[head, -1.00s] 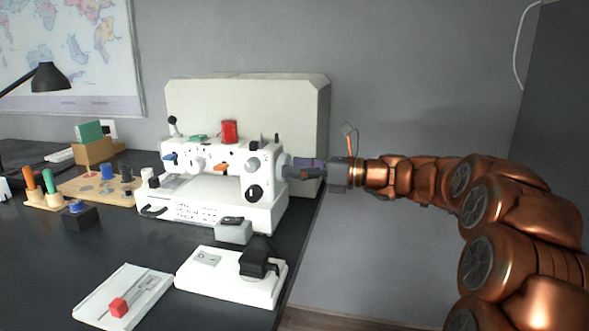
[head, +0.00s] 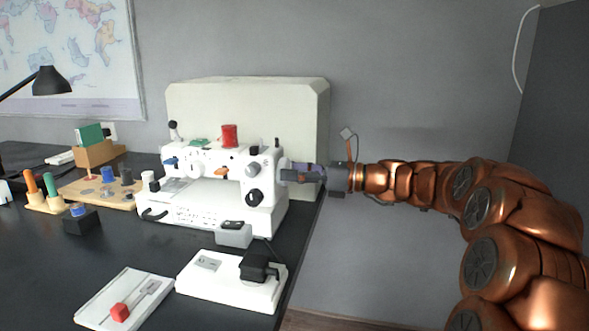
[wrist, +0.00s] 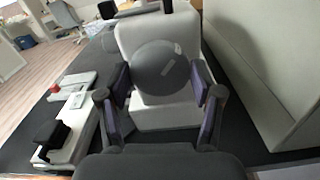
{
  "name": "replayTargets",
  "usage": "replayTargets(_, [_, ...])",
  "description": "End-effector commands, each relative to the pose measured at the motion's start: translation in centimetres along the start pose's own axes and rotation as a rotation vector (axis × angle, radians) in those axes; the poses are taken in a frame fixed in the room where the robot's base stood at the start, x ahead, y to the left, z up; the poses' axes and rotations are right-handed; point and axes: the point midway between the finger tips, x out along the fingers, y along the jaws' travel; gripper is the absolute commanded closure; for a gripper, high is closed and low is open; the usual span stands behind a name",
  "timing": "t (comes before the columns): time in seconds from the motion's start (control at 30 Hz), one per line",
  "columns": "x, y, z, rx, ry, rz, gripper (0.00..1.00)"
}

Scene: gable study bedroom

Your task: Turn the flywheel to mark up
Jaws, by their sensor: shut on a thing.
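The white sewing machine (head: 215,205) stands on the dark desk. Its flywheel (head: 284,168) is on the right end and is mostly hidden by my gripper in the head view. In the wrist view the flywheel (wrist: 160,82) is a round grey disc facing the camera, with a small pale mark (wrist: 178,48) near its rim, above and right of centre. My gripper (head: 300,173) comes in from the right. In the wrist view my gripper (wrist: 160,75) has one finger on each side of the disc, shut on it.
A pale case (head: 250,100) stands behind the machine. In front are a white pedal board with a black plug (head: 230,283), a white slider board with a red block (head: 140,290) and a grey box (head: 234,235). Right of the desk edge is free room.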

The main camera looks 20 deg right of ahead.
Motion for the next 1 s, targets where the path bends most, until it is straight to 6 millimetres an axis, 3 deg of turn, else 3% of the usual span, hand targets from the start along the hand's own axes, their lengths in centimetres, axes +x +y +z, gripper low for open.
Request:
replayTargets(0.3, [0.11,0.23,0.85,-0.066,-0.001,0.003,0.70])
replayTargets(1.0, [0.05,0.21,0.32,-0.332,-0.004,0.001,0.70])
